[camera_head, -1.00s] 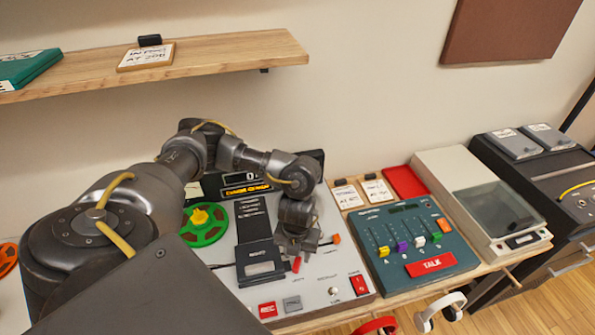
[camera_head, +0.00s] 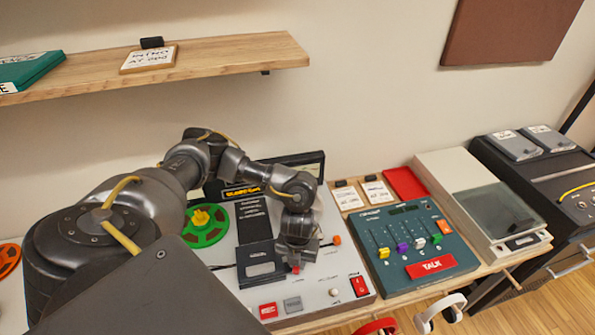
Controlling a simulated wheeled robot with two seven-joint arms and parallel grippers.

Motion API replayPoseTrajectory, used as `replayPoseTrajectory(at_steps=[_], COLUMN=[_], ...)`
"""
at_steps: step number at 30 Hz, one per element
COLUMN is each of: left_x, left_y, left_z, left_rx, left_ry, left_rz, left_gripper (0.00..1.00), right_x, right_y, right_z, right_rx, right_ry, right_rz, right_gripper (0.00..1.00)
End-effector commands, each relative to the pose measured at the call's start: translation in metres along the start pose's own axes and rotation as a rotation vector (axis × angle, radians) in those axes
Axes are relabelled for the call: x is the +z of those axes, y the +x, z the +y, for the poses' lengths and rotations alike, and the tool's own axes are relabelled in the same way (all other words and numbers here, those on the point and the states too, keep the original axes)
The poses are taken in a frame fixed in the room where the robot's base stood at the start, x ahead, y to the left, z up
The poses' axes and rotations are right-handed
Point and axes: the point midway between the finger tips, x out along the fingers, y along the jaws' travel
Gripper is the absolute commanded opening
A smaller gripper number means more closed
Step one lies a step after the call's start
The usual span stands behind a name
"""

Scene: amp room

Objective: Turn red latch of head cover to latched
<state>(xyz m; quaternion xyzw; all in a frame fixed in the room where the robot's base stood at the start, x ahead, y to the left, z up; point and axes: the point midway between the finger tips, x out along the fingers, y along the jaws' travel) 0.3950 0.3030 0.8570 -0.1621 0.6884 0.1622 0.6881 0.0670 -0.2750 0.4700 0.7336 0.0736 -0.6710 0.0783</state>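The tape machine's black head cover (camera_head: 259,265) lies flat on the light grey deck, left of my gripper. The red latch (camera_head: 296,269) shows as a small red tip at the cover's right edge, mostly hidden by the gripper. My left gripper (camera_head: 298,262) points down over the latch, with its fingers close to or touching it. I cannot tell whether the fingers are open or shut. My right gripper is not in view.
A green reel (camera_head: 204,226) with a yellow hub is at the deck's left. A red switch (camera_head: 360,286) and an orange knob (camera_head: 336,240) are to the right. A teal mixer (camera_head: 415,240) with a TALK button stands beside the deck. A wooden shelf (camera_head: 220,58) hangs above.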

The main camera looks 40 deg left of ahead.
Motion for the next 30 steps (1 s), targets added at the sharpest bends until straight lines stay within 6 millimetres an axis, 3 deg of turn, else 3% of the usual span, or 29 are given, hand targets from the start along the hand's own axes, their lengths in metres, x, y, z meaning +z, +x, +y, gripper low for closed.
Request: replayPoseTrajectory(at_steps=[14, 30], left_x=[0.001, 0.003], left_y=[0.002, 0.002], left_z=[0.002, 0.007], left_rx=[0.0, 0.0], left_ry=[0.125, 0.616], left_rz=[-0.001, -0.003], left_gripper=[0.0, 0.0], right_x=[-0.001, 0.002], right_y=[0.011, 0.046], right_z=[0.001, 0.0], right_rx=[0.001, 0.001], right_ry=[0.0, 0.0], right_rz=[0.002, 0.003], right_gripper=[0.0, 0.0])
